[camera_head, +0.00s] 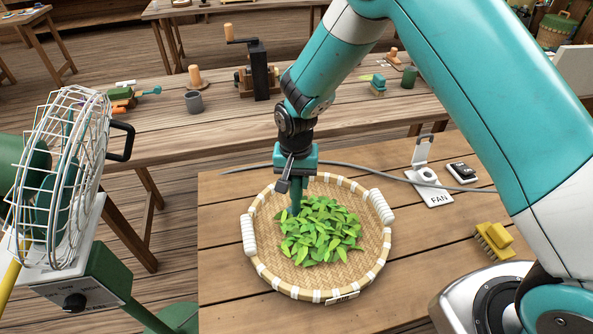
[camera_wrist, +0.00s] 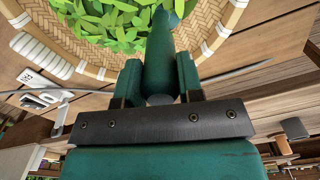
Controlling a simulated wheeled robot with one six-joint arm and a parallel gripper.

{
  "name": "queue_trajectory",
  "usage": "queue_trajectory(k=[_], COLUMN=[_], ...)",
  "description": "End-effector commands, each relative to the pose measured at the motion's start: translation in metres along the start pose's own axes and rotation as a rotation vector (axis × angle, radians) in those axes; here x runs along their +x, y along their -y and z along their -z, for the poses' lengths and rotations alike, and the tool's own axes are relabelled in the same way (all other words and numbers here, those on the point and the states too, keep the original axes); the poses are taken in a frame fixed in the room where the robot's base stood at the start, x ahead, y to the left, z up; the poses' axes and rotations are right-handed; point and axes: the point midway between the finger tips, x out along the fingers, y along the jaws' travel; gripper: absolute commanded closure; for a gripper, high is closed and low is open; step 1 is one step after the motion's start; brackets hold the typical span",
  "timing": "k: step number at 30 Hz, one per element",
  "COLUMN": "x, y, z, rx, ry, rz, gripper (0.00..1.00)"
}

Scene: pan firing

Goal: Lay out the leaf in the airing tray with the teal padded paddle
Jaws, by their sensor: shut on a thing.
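The airing tray (camera_head: 315,289) is a round woven basket with a white-banded rim and two white-wrapped handles, on the wooden table. A pile of green leaf (camera_head: 320,232) lies in its middle and right. My gripper (camera_head: 297,178) is above the tray's back left part, pointing down. It is shut on the teal paddle (camera_wrist: 160,55), whose shaft runs between the jaws in the wrist view. The paddle's lower end reaches down to the left side of the leaf; whether it touches the leaf or weave I cannot tell.
A caged fan (camera_head: 62,185) stands at left. A white FAN switch with a raised cover (camera_head: 428,185), a small black device (camera_head: 461,171) and a yellow brush (camera_head: 494,238) are right of the tray. A grey cable (camera_head: 360,172) runs behind it. Another bench holds tools behind.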

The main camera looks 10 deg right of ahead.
Motion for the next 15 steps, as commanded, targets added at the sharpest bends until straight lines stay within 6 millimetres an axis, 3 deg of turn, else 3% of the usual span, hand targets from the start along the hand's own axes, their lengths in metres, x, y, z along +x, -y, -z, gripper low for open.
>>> queue_trajectory(k=[15], x=[-0.003], y=[-0.007], z=[-0.074], rx=[-0.003], ry=[0.001], rz=[-0.001], gripper=[1.00])
